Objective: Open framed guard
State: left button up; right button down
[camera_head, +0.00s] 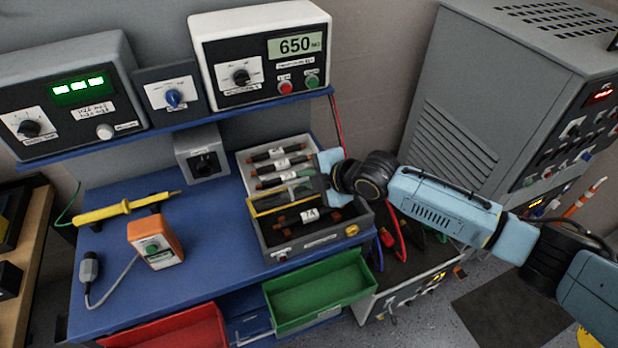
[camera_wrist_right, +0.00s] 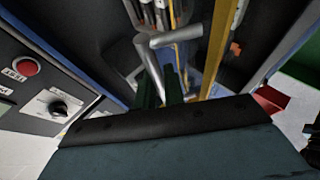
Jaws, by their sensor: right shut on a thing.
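The framed guard (camera_head: 262,206) has a yellow frame and sits across the middle of the grey open box on the blue bench. Its yellow edge also shows in the right wrist view (camera_wrist_right: 216,48). How far the guard is tilted is hard to tell. My right gripper (camera_head: 302,189) reaches into the box from the right, at the guard. In the wrist view its dark fingers (camera_wrist_right: 165,92) are shut on a grey bar-like handle (camera_wrist_right: 152,68) beside the yellow frame. My wrist hides the guard's right end. My left gripper is not in view.
Labelled fuses (camera_head: 278,165) lie behind the guard, and one marked 7A (camera_head: 309,215) lies in front. An orange tester (camera_head: 155,244) and yellow probe (camera_head: 122,208) lie left. A green bin (camera_head: 318,290) hangs in front. Meters line the shelf above; a grey cabinet (camera_head: 460,140) stands right.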

jog(key=shift+r, duration=0.1)
jog(key=c, duration=1.5)
grip_release()
jog(key=v, duration=1.3)
jog(key=shift+d, duration=0.1)
